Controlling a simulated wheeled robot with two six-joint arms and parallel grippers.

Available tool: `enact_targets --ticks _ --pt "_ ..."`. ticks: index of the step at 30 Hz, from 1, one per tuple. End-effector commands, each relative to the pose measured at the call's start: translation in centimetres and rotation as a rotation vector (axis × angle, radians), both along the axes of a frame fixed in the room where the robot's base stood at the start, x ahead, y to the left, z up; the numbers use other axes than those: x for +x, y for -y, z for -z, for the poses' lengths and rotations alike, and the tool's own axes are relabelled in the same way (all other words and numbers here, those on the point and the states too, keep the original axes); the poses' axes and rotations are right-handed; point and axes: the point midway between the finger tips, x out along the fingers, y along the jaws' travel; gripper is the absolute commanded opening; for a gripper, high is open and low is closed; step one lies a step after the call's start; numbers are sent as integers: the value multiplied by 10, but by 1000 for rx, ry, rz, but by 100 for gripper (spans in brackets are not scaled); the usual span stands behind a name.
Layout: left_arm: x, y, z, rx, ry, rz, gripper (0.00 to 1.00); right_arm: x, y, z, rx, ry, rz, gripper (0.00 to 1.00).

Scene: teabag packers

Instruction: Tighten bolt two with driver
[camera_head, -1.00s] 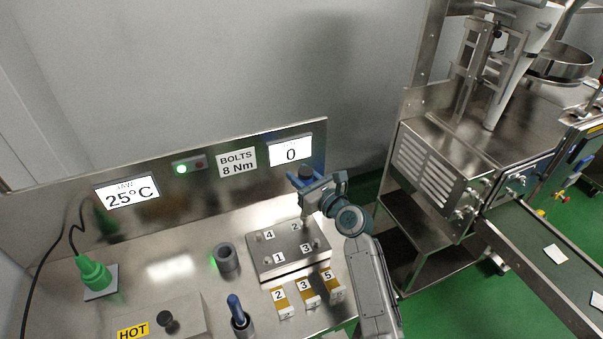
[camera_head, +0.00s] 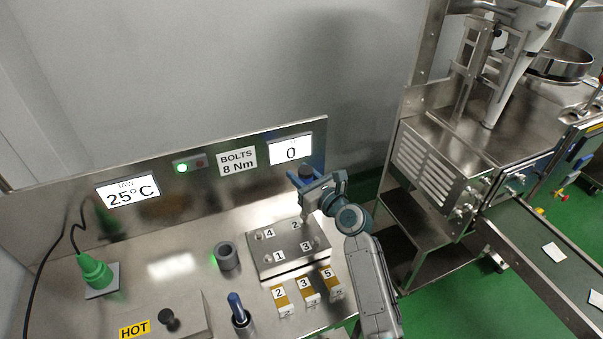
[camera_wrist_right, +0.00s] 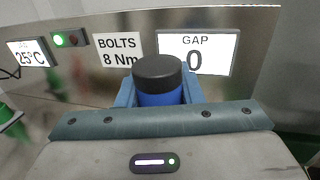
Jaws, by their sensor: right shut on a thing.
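My right gripper (camera_head: 309,186) is shut on the driver (camera_head: 305,172), which has a black cap and a blue body. The driver's top also shows in the right wrist view (camera_wrist_right: 160,76), upright between the jaws. The driver stands over the back right corner of the metal block (camera_head: 277,262), at the bolt marked 2 (camera_head: 304,224). The gripper hides part of the driver, and I cannot tell whether its tip touches the bolt. The block's other bolts are marked 1, 3 and 4. My left gripper is not in view.
The gap display (camera_head: 291,149) reads 0, beside a "BOLTS 8 Nm" sign (camera_head: 237,162). Numbered tags (camera_head: 307,291) lie in front of the block. A blue-handled tool (camera_head: 238,309) stands in a holder, near a dark ring-shaped socket (camera_head: 227,256). A HOT box (camera_head: 185,316) is front left.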

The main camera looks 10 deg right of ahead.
Motion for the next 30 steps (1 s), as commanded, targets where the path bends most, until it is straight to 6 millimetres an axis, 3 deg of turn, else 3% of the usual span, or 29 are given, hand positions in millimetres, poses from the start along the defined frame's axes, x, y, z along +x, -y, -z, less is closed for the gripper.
enact_targets --ticks 30 --pt "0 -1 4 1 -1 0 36 0 0 8 1 2 0 6"
